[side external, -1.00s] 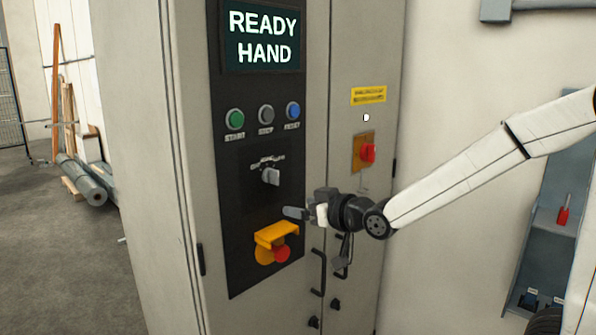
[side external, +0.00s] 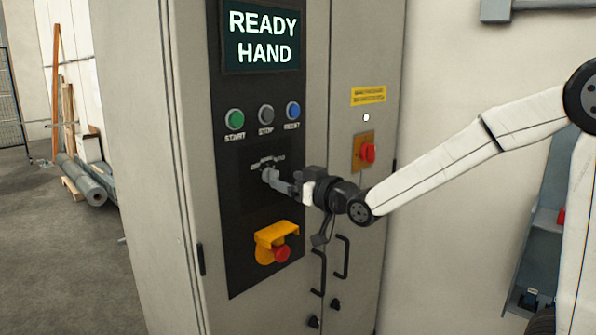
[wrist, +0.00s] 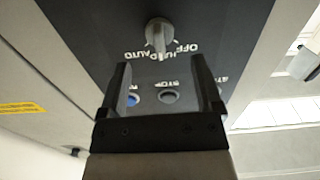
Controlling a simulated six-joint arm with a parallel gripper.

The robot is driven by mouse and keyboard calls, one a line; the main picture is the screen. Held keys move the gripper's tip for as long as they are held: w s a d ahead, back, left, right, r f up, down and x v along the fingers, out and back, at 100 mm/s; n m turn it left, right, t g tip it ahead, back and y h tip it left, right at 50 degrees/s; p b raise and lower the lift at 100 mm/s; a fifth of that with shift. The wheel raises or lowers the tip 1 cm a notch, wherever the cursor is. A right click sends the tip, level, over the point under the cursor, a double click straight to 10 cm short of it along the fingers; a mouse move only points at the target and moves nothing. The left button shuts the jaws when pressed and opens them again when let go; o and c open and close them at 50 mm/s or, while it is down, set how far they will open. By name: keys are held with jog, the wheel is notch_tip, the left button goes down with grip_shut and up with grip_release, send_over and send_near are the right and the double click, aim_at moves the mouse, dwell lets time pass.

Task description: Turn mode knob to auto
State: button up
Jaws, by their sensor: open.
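The grey mode knob (side external: 267,173) is on the dark control panel, below the push buttons. In the wrist view the knob (wrist: 159,33) appears upside down with OFF, HAND and AUTO labels around it; its handle lies roughly in line with HAND. The display (side external: 261,38) reads READY HAND. My gripper (side external: 282,183) is close to the knob from the right in the side view, partly overlapping it. In the wrist view my gripper's (wrist: 161,64) two fingers are spread apart with nothing between them. The knob shows just beyond the fingertips, between their lines; contact cannot be told.
Green start (side external: 235,119), grey stop (side external: 266,114) and blue reset (side external: 292,110) buttons sit above the knob. A red emergency stop (side external: 281,254) under a yellow guard (side external: 276,234) is below. A red rotary switch (side external: 367,153) and door handles (side external: 342,257) are to the right.

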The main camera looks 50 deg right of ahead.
aim_at(278, 177)
jog(key=shift+w, duration=2.4)
grip_shut()
